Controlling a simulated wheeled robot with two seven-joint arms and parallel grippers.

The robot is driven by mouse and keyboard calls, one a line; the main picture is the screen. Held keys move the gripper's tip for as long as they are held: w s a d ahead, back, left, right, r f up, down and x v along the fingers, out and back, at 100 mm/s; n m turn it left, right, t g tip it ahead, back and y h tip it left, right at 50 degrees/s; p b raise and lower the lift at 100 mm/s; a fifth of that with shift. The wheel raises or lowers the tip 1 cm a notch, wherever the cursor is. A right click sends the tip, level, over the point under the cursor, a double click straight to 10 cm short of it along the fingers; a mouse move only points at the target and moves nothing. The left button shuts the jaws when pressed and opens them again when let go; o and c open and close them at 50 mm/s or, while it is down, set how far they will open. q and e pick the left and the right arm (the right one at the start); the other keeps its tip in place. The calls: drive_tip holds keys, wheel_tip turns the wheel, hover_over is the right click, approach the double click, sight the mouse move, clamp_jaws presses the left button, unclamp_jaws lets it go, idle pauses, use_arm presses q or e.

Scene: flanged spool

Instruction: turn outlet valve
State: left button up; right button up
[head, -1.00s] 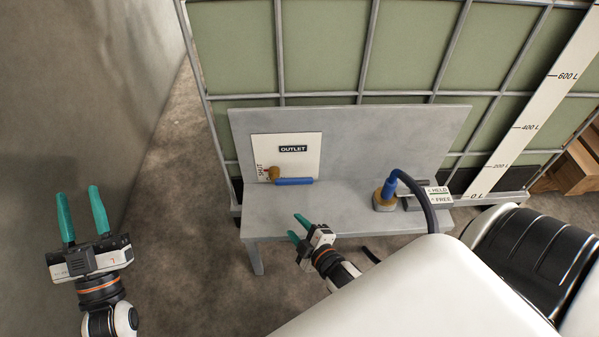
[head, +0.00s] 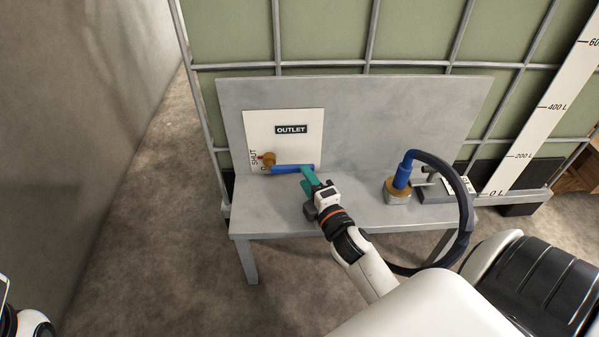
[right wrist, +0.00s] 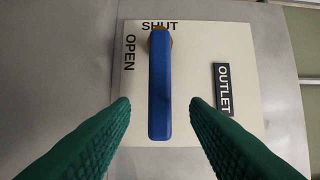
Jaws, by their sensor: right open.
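The outlet valve has a blue lever (head: 292,169) on a brass pivot (head: 269,160), in front of a pale plate marked OUTLET, SHUT and OPEN. In the head view the lever lies roughly level, pointing right from the pivot. My right gripper (head: 306,177) is at the lever's free end. In the right wrist view the blue lever (right wrist: 159,85) lies between the two open green fingers (right wrist: 160,102), with a gap on each side. The OPEN label is partly hidden in the head view. Only a sliver of my left arm's end shows at the lower left edge; its fingers are out of frame.
The plate is fixed to a grey back panel (head: 370,115) above a grey bench (head: 275,215). To the right, a blue hose fitting (head: 403,172) with a dark looping hose (head: 466,210) stands on the bench. A caged tank (head: 410,32) is behind; a wall is at left.

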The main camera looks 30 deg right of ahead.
sight(299, 171)
drive_tip(key=w, duration=0.3)
drive_tip(key=w+b, duration=0.1)
drive_tip(key=w, duration=0.1)
drive_tip(key=shift+d, duration=0.4)
clamp_jaws()
